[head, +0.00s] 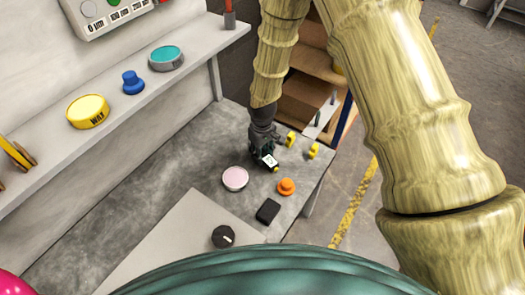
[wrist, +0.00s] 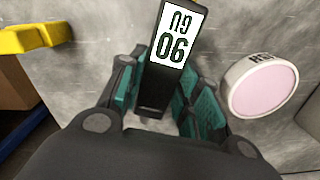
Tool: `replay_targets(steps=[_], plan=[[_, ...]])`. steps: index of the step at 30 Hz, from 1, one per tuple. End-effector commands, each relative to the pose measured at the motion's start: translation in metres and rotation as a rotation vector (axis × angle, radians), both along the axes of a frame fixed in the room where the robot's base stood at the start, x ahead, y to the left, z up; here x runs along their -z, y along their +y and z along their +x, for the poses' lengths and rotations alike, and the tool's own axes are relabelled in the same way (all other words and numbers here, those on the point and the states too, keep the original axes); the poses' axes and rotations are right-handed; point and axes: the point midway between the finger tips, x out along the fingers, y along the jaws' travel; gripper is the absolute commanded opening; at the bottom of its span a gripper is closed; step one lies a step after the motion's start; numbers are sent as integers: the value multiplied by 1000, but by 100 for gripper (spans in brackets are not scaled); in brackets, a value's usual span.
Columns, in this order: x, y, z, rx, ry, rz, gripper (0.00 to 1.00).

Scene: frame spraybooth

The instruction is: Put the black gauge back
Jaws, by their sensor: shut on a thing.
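My gripper (head: 263,146) is low over the right end of the grey worktop. In the wrist view my gripper (wrist: 166,88) is shut on the black gauge (wrist: 153,88), between teal-padded fingers. The gauge is a narrow black block with a white label bearing dark characters. In the head view the gauge (head: 269,160) shows at the fingertips, its lower part mostly hidden. I cannot tell whether it touches the worktop.
A pink-topped round tin (head: 235,178) stands close by, with an orange knob (head: 286,186), a black block (head: 268,210) and yellow pieces (head: 313,151) around. A black dial (head: 223,236) lies nearer. The shelf (head: 130,108) holds a yellow tin (head: 88,111), a blue knob (head: 132,82) and a teal-topped tin (head: 166,57).

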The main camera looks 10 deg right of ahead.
Motion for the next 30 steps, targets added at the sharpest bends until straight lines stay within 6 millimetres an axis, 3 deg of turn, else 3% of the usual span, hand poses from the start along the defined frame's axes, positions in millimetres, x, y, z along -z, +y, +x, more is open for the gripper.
replay_targets(steps=[30], plan=[[10, 0, 0, 0, 1, 0, 1]])
